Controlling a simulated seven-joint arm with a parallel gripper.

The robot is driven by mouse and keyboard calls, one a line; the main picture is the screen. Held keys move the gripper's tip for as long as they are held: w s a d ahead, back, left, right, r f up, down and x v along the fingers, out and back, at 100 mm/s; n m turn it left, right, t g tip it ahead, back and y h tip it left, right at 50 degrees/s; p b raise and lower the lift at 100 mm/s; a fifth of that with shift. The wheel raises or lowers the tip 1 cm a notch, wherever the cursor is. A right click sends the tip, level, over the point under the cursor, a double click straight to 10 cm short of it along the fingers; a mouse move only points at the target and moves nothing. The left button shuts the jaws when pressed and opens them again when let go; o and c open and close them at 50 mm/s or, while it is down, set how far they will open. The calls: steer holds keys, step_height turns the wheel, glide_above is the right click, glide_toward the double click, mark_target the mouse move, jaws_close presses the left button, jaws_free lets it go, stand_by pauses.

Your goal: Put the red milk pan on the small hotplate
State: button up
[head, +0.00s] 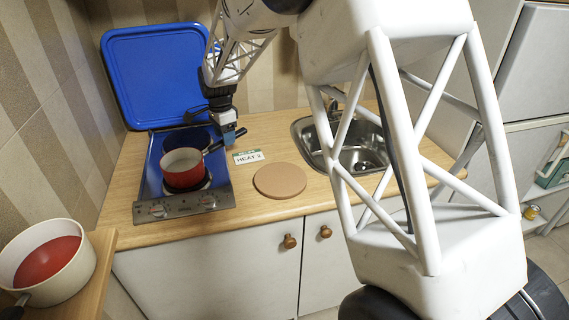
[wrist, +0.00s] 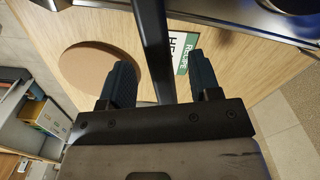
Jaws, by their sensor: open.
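The red milk pan (head: 183,175) with a pale inside stands upright at the front of the hob (head: 222,197), over the dark front hotplate (head: 206,183). Its black handle points right and back, toward my gripper. My gripper (head: 230,137) is open at the handle's end. In the wrist view the dark handle (wrist: 155,50) runs between the two open fingers of my gripper (wrist: 160,80), with a gap on each side. The rear of the hob is dark and partly hidden behind the pan and my gripper, so I cannot make out the rear hotplate clearly.
The blue hob lid (head: 155,75) stands raised against the wall. A round brown board (head: 280,180) and a small card (head: 248,157) lie right of the hob. A sink (head: 360,150) is further right. A cream pot with red contents (head: 47,262) stands at lower left.

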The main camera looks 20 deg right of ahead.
steer(key=shift+r, duration=1.8)
steer(key=shift+s+d+r, duration=0.2)
steer(key=shift+s+r, duration=0.15)
steer(key=s+d+r+n+t, duration=0.1)
steer(key=s+d+r+n, duration=0.3)
steer(key=s, duration=0.7)
steer(key=s+d+r+n, duration=0.3)
steer(key=s+d+r, duration=0.2)
steer(key=s, duration=0.7)
steer(key=s+d+f+n, duration=0.1)
steer(key=s+d+n, duration=0.1)
steer(key=s, duration=1)
steer(key=s+d+f+n+t, duration=0.1)
steer(key=s+d+f+n, duration=0.1)
steer(key=s, duration=1.1)
steer(key=d+n, duration=0.1)
steer(key=n, duration=0.1)
steer(key=shift+d+n+t, duration=0.2)
steer(key=shift+n+t, duration=0.1)
steer(key=shift+n, duration=0.1)
